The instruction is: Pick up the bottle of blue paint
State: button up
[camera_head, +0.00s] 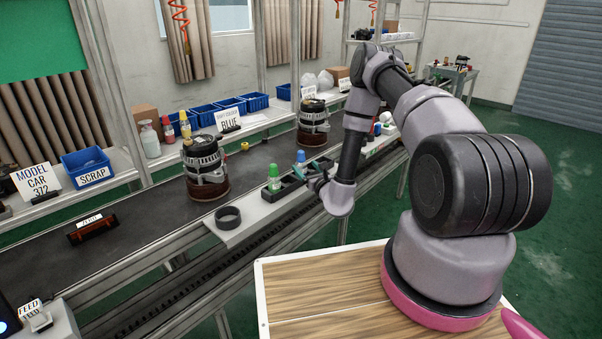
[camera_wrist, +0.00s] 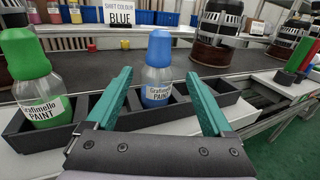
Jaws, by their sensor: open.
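The bottle of blue paint (camera_wrist: 158,84) stands upright in a dark tray (camera_wrist: 181,115), with a light blue cap and a "Grafinello PAINT" label. The blue bottle also shows in the head view (camera_head: 301,157). My gripper (camera_wrist: 158,76) is open, its two teal fingers to the left and right of the blue bottle. I cannot tell whether the bottle is fully between them. In the head view my gripper (camera_head: 307,172) is just beside the blue bottle. A green-capped paint bottle (camera_wrist: 33,83) stands in the same tray on the left.
A sign (camera_wrist: 119,13) reads "SHIFT COLOUR BLUE". Alternators (camera_head: 205,166) stand on the dark conveyor (camera_head: 130,220). A dark ring (camera_head: 228,217) lies on the ledge left of the tray. Blue bins (camera_head: 229,105) and bottles line the back shelf.

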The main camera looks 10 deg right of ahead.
jog(key=x, duration=0.6)
jog(key=shift+w+a+f, duration=0.15)
jog(key=shift+w+a, duration=0.1)
jog(key=shift+w, duration=0.05)
grip_shut()
